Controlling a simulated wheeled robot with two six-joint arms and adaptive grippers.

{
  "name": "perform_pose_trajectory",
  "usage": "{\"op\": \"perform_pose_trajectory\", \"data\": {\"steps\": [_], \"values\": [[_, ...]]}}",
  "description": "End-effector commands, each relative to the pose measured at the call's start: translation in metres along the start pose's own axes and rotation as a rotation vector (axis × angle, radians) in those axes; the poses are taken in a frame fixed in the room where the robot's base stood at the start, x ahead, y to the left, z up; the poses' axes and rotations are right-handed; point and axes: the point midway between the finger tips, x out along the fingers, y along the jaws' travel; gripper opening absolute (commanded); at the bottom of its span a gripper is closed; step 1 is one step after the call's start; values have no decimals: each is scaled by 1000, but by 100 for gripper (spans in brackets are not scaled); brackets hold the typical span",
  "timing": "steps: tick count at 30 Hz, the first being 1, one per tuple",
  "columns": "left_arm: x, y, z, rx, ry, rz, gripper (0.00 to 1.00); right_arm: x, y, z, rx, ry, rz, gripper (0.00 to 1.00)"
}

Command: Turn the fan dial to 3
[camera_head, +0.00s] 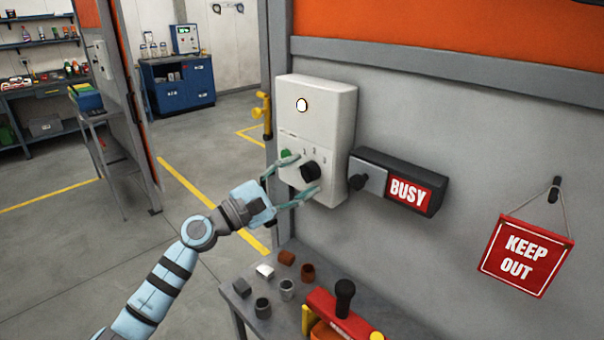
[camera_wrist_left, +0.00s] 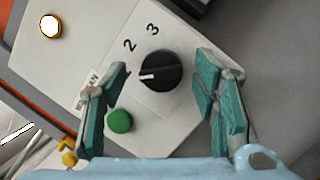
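The fan dial (camera_head: 310,172) is a round black knob on the white wall box (camera_head: 318,115). In the left wrist view the dial (camera_wrist_left: 160,71) has a white pointer mark facing left, away from the printed 2 and 3 above it. My left gripper (camera_head: 300,176) is open, with its teal fingers on either side of the dial. In the left wrist view a gap shows between the dial and each finger. The left finger there partly covers the lettering beside the dial. My right gripper is in neither view.
A green button (camera_wrist_left: 119,121) sits close to the left finger; a round white lamp (camera_head: 301,105) is higher on the box. A BUSY slider sign (camera_head: 408,194) is right of the box. A grey table (camera_head: 238,300) with small parts stands below.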

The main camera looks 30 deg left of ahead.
Motion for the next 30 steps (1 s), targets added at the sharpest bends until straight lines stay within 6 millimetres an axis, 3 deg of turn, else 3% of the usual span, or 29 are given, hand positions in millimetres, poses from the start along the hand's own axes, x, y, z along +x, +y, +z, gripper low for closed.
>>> {"op": "perform_pose_trajectory", "data": {"steps": [1,8,20,30], "values": [[0,0,0,0,0,0,45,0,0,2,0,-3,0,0],[1,-1,0,-1,-1,-1,8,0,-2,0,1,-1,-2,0],[0,-1,-1,42,-3,-13,7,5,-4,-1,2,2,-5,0],[0,0,-2,248,-19,-74,7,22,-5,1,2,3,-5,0]]}}
